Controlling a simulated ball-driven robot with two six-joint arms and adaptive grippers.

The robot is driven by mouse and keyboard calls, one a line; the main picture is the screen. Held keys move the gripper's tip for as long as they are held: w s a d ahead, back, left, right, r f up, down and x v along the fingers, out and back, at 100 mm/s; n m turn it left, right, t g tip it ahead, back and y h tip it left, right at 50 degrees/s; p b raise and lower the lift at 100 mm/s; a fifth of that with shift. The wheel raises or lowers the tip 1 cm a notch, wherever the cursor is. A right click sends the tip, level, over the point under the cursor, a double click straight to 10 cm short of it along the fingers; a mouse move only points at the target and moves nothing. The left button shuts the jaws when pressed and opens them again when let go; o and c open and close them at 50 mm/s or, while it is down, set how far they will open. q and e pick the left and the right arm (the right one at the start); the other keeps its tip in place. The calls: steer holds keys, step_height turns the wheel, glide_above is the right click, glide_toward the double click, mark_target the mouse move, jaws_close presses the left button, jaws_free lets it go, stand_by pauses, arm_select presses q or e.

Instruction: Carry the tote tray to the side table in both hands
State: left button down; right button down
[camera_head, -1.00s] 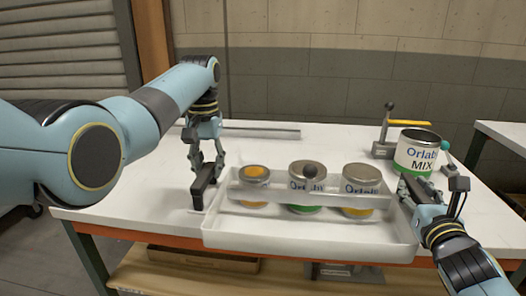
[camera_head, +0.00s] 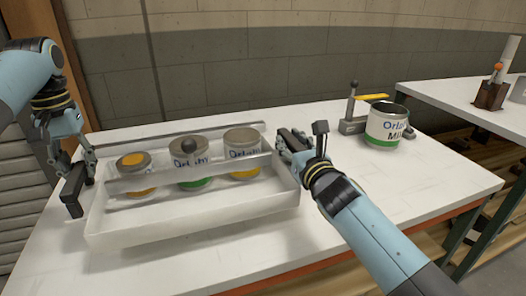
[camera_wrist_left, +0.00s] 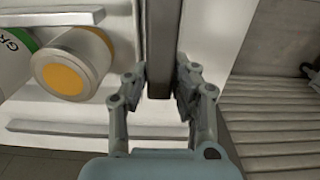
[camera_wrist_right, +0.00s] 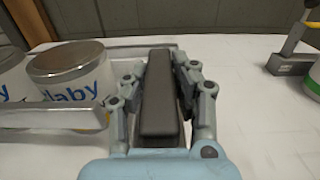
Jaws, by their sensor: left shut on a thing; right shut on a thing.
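The white tote tray (camera_head: 190,222) is over the left part of the white table and holds three labelled cans: one with a yellow lid spot (camera_head: 135,172), one with a green band (camera_head: 190,163) and one with a yellow band (camera_head: 242,152). My left gripper (camera_head: 75,180) is shut on the tray's dark left handle, which also shows in the left wrist view (camera_wrist_left: 159,50). My right gripper (camera_head: 296,150) is shut on the dark right handle, seen in the right wrist view (camera_wrist_right: 158,95). I cannot tell whether the tray's underside touches the table.
An open "Orlab Mix" can (camera_head: 386,126) stands at the table's right, beside a small clamp-like device (camera_head: 352,122). A second white table (camera_head: 450,98) stands at the right with a dark holder (camera_head: 489,95) on it.

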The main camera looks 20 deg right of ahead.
mark_target(87, 188)
arm_select(q)
steer(key=shift+w+a, duration=0.15)
steer(key=shift+w, duration=0.05)
arm_select(e)
steer(key=shift+w+a, duration=0.15)
steer(key=shift+a, duration=0.1)
steer(key=shift+d, duration=0.1)
